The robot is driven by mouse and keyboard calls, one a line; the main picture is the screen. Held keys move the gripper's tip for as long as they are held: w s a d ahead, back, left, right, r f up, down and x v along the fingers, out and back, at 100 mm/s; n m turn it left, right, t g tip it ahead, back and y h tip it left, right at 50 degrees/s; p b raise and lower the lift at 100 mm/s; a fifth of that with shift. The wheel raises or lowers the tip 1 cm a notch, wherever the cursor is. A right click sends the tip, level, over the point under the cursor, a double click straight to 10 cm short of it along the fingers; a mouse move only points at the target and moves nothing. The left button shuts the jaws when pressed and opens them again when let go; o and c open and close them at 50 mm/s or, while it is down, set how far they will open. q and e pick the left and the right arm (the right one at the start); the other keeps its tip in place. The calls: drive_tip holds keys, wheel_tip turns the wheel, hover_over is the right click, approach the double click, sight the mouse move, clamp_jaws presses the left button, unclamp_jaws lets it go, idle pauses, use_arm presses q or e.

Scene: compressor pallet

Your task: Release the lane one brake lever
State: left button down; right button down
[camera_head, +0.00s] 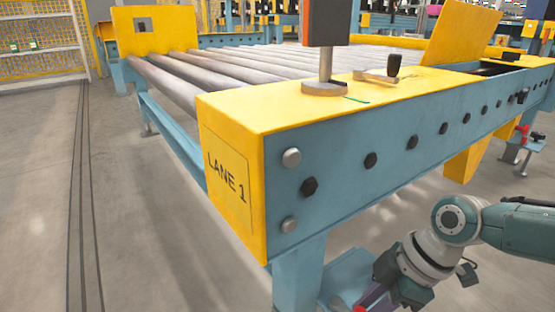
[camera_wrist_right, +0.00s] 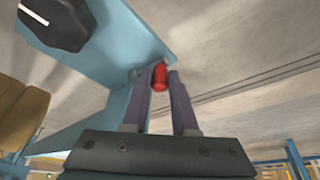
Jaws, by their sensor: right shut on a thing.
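The lane 1 conveyor (camera_head: 400,150) has a blue side beam and a yellow cover marked LANE 1. In the right wrist view, a red rounded grip (camera_wrist_right: 160,79), which looks like the brake lever's handle, is between the purple fingers of my right gripper (camera_wrist_right: 164,75), beside a blue frame part. The gripper is shut on it. The rest of the lever is hidden. In the head view my right gripper (camera_head: 374,301) is low at the bottom edge, beside the conveyor leg, its tips partly cut off. My left gripper is not in view.
A crank with a black knob (camera_head: 393,65) and a post with an orange and dark panel (camera_head: 326,70) stand on the yellow cover. Bare rollers (camera_head: 215,72) lie behind. A small stand with a red part (camera_head: 522,132) is at far right. The floor at left is clear.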

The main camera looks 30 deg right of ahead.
drive_tip(key=c, duration=1)
unclamp_jaws()
drive_tip(key=shift+c, duration=0.2)
drive_tip(key=shift+o, duration=0.2)
drive_tip(key=shift+w, duration=0.1)
drive_tip(key=p+v, duration=0.7)
drive_tip(key=v, duration=0.3)
drive_tip(key=shift+p, duration=0.3)
drive_tip(key=s+a+r+p, duration=0.2)
drive_tip(key=a+r+p, duration=0.3)
drive_tip(key=r+p, duration=0.75)
drive_tip(key=s+a+r+m+p, duration=0.1)
drive_tip(key=s+a+r+p, duration=0.3)
drive_tip(key=r+p, duration=0.9)
drive_tip(key=s+a+r+p, duration=0.1)
drive_tip(key=a+r+p, duration=0.5)
drive_tip(key=r+p, duration=0.75)
drive_tip(key=s+d+r+m+h+p, duration=0.1)
drive_tip(key=r+m+p, duration=0.2)
drive_tip(key=r+p, duration=2.6)
drive_tip(key=s+d+r+m+h+p, duration=0.1)
drive_tip(key=r+m+p, duration=0.3)
drive_tip(key=r+p, duration=2.6)
wheel_tip(320, 180, up, 12)
drive_tip(key=shift+s+f+t+h, duration=0.1)
drive_tip(key=shift+s+t+h, duration=0.3)
drive_tip(key=shift+s+h, duration=0.15)
